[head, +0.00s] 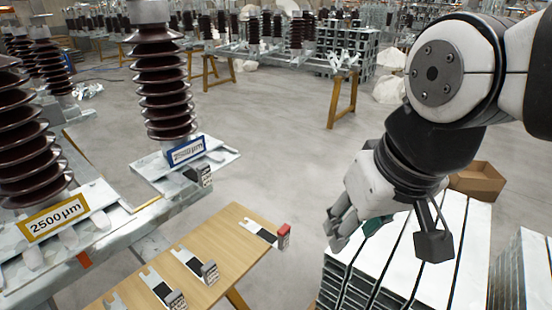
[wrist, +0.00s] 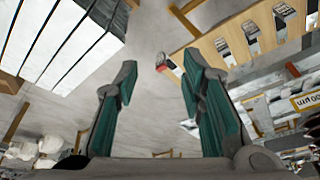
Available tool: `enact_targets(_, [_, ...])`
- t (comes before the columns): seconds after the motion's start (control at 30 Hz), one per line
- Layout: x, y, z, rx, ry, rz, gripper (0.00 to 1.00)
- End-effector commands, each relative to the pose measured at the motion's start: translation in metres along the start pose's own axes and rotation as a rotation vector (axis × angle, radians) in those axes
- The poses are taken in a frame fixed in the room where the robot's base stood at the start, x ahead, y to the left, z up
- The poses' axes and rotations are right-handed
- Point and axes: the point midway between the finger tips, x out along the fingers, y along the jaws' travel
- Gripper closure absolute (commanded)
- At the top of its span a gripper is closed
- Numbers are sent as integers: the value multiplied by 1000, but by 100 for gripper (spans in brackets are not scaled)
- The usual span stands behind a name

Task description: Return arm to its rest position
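My gripper (head: 350,230) hangs at the right of the head view, above the near edge of a stack of metal profiles. In the wrist view my gripper (wrist: 157,95) shows two green-padded fingers spread well apart. Nothing is between them but grey floor farther off. My arm comes in from the upper right of the head view, bent downward at the wrist.
A wooden table (head: 215,255) with several gauge-like pieces, one red-ended (head: 284,232), stands left of my gripper. White-topped metal profiles (head: 455,240) are stacked below it. A cardboard box (head: 478,180) lies behind. Brown ribbed insulators (head: 162,85) stand left. Open floor lies mid-view.

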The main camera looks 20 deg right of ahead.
Motion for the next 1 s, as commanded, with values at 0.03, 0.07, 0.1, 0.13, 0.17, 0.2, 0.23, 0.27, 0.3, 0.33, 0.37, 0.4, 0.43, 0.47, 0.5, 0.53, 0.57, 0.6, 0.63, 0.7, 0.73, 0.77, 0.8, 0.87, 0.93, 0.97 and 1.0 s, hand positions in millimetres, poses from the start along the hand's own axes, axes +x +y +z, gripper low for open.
enact_targets(0.03, [-2,1,8,-19,12,6,64])
enact_targets(0.07, [-3,2,12,-31,16,10,64])
enact_targets(0.1, [-3,2,16,-42,19,13,64])
enact_targets(0.13, [-3,3,18,-49,21,15,64])
enact_targets(0.17, [-4,3,19,-54,23,17,64])
enact_targets(0.2, [-4,3,20,-59,25,18,64])
enact_targets(0.23, [-4,3,21,-61,25,19,64])
enact_targets(0.27, [-4,3,21,-62,25,19,64])
enact_targets(0.3, [-4,3,21,-63,25,19,64])
enact_targets(0.33, [-4,3,21,-62,25,19,64])
enact_targets(0.37, [-4,3,21,-62,24,19,64])
enact_targets(0.4, [-4,3,21,-62,24,19,64])
enact_targets(0.43, [-4,3,21,-62,24,19,64])
enact_targets(0.47, [-4,3,21,-61,24,19,64])
enact_targets(0.5, [-5,3,21,-61,26,19,64])
enact_targets(0.53, [-7,3,21,-61,28,19,64])
enact_targets(0.57, [-9,3,20,-61,31,19,64])
enact_targets(0.6, [-12,3,20,-62,35,19,64])
enact_targets(0.63, [-12,3,19,-62,37,19,64])
enact_targets(0.7, [-11,3,19,-62,37,19,64])
enact_targets(0.73, [-11,3,19,-62,37,19,64])
enact_targets(0.77, [-11,3,19,-62,37,19,64])
enact_targets(0.8, [-11,3,19,-62,37,19,64])
enact_targets(0.87, [-11,3,19,-62,37,19,64])
enact_targets(0.93, [-11,3,19,-62,37,19,64])
enact_targets(0.97, [-11,3,19,-62,37,19,64])
enact_targets(1.0, [-11,3,19,-62,37,19,64])
